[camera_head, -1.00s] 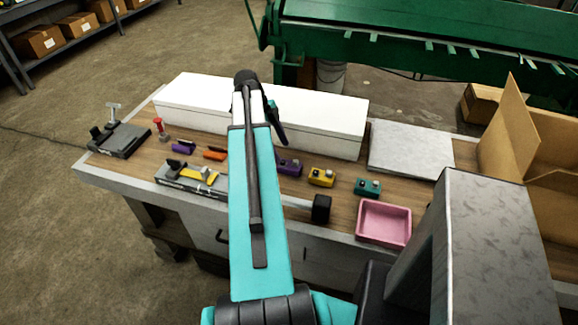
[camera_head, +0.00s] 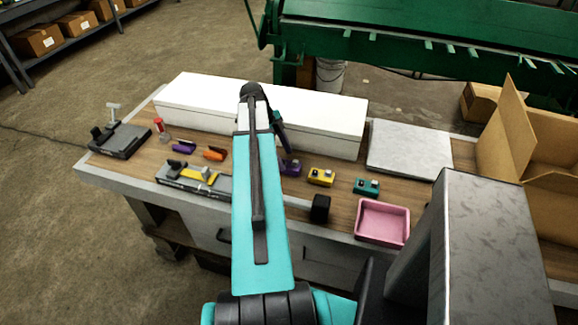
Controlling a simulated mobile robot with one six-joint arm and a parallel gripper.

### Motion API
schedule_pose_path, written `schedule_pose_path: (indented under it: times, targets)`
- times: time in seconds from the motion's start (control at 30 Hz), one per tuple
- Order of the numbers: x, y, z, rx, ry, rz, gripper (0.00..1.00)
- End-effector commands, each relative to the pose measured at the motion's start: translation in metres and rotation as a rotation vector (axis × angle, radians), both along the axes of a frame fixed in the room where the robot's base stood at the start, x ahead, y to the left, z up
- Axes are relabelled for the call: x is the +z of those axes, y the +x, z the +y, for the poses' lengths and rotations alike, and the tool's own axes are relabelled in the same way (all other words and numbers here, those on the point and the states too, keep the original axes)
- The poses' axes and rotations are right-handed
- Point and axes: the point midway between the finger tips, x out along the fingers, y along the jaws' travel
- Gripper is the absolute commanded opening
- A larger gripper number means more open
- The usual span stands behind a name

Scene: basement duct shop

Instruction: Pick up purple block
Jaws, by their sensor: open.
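The purple block (camera_head: 289,167) sits on the wooden bench top, just right of my raised arm, with small knobs on its top. Its left side is partly hidden by my arm. My gripper (camera_head: 280,131) shows only as a dark part behind the arm's upper end, above the block in the picture and in front of the white box. It is open; its fingertips cannot be made out clearly, and I see nothing held in it.
A yellow block (camera_head: 320,177) and a teal block (camera_head: 367,187) stand to the right of the purple one. A black block (camera_head: 320,208) and a pink tray (camera_head: 382,222) are nearer the front edge. A long white box (camera_head: 320,128) stands behind. Tools lie left.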

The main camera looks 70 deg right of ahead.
Motion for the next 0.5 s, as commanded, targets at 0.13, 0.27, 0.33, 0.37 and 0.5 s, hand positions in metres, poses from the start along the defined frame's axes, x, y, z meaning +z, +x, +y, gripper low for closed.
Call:
schedule_pose_path:
  times: [0.13, 0.27, 0.33, 0.37, 0.5]
  targets:
    - [-0.01, -0.005, 0.0, -0.001, 0.002, 0.001, 0.61]
    - [-0.021, -0.009, 0.0, 0.0, 0.002, 0.001, 0.61]
    - [-0.026, -0.011, 0.0, 0.001, 0.001, 0.0, 0.61]
    - [-0.028, -0.012, 0.0, 0.001, 0.001, 0.001, 0.61]
    - [-0.033, -0.013, 0.0, 0.001, 0.001, 0.0, 0.61]
